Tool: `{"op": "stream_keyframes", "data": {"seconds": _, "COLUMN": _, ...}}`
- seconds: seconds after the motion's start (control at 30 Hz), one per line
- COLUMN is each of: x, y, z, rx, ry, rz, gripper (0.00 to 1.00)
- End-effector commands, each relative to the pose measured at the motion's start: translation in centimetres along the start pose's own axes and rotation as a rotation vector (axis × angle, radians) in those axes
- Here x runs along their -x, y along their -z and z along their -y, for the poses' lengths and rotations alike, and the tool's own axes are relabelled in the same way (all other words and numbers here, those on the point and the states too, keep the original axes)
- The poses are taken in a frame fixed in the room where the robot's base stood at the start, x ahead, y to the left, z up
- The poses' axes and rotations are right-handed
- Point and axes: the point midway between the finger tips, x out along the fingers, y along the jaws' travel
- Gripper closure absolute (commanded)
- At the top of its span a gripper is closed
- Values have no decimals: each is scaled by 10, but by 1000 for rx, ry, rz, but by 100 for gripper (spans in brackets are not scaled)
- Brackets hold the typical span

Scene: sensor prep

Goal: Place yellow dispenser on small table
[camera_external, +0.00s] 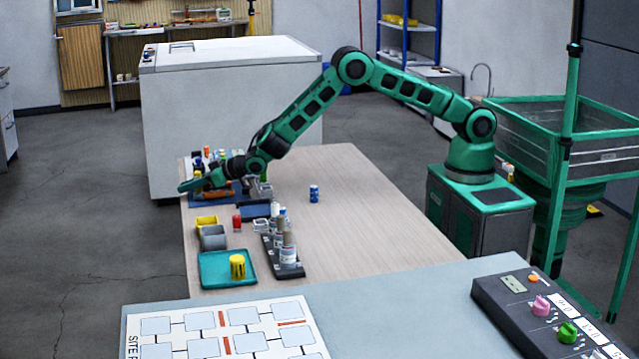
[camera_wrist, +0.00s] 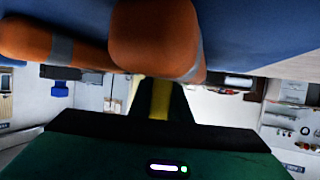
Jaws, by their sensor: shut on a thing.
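My gripper (camera_external: 190,185) is low over the far left end of the long wooden table (camera_external: 335,220), next to a blue mat and small bottles. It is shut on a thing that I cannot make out. In the wrist view a narrow yellow strip (camera_wrist: 160,100) shows between dark green parts of my gripper; orange bodies with grey bands (camera_wrist: 155,35) hide what lies beyond. I cannot tell whether the strip is a dispenser. A yellow upright object with dark marks (camera_external: 237,266) stands on a teal tray (camera_external: 210,280) at the near left, far from my gripper.
Yellow and grey bins (camera_external: 213,238), a red item (camera_external: 237,222) and a dark rack of bottles (camera_external: 287,262) line the table's left side. A blue can (camera_external: 314,193) stands near the middle. The table's right side is clear. A white cabinet (camera_external: 225,110) stands behind.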

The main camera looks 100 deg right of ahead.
Motion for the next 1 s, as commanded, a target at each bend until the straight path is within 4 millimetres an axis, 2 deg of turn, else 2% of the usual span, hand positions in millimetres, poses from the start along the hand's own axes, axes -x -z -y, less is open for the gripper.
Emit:
{"op": "stream_keyframes", "data": {"seconds": 0.33, "x": -2, "y": -3, "z": 0, "rx": -1, "ry": 0, "rz": -1, "gripper": 100}}
{"op": "stream_keyframes", "data": {"seconds": 0.37, "x": -2, "y": -3, "z": 0, "rx": -1, "ry": 0, "rz": -1, "gripper": 78}}
{"op": "stream_keyframes", "data": {"seconds": 0.4, "x": -1, "y": -3, "z": 0, "rx": -1, "ry": 0, "rz": -1, "gripper": 76}}
{"op": "stream_keyframes", "data": {"seconds": 0.77, "x": 2, "y": -1, "z": 0, "rx": -1, "ry": 0, "rz": -1, "gripper": 76}}
{"op": "stream_keyframes", "data": {"seconds": 1.0, "x": 32, "y": 0, "z": 0, "rx": -1, "ry": 0, "rz": -1, "gripper": 76}}
